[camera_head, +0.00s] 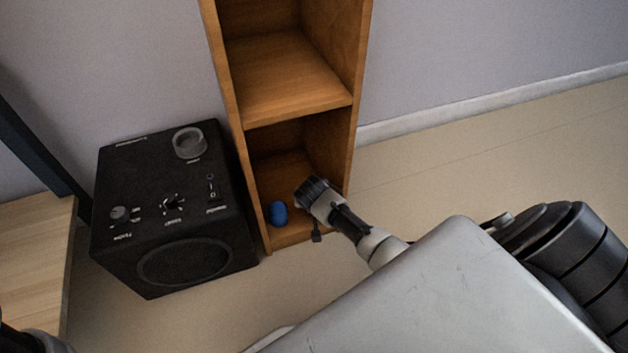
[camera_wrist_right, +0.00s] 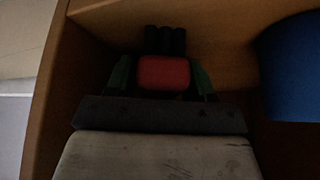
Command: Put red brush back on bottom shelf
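The red brush (camera_wrist_right: 163,73) shows in the right wrist view as a red block with dark rounded parts beyond it. My right gripper (camera_wrist_right: 162,80) has its green fingers at both sides of the red block, seemingly touching it. In the head view my right gripper (camera_head: 313,192) reaches into the bottom compartment of the wooden shelf (camera_head: 240,110); the brush cannot be made out there. The bottom shelf board (camera_head: 292,236) lies below the gripper. I cannot tell whether the brush touches the board. My left gripper is not in view.
A blue rounded object (camera_head: 278,213) stands in the bottom compartment, left of my right gripper; it is at the right in the wrist view (camera_wrist_right: 292,70). A black speaker (camera_head: 160,215) stands close left of the shelf. Floor (camera_head: 470,150) right of the shelf is clear.

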